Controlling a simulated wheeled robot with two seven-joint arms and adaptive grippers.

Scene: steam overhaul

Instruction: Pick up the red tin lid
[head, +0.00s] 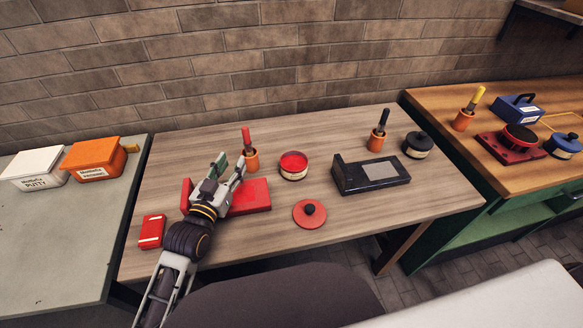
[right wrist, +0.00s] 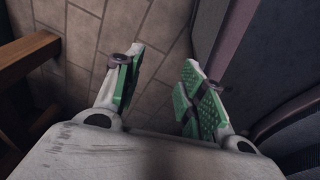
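The red tin lid (head: 309,214), a flat red disc with a black knob, lies on the wooden table in the head view. An open round tin with red contents (head: 293,165) stands behind it, apart from it. My left gripper (head: 227,171) is to the left of the lid, above the red box-shaped block (head: 250,197), with its fingers apart and nothing seen between them. My right gripper (right wrist: 158,88) shows only in the right wrist view. Its green-padded fingers are apart and empty over the tiled floor.
A black box (head: 370,175) stands right of the lid, with a black-lidded tin (head: 418,145) beyond. A small red case (head: 151,232) lies at front left. Orange brush pots (head: 252,160) stand behind. The table's front right is clear.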

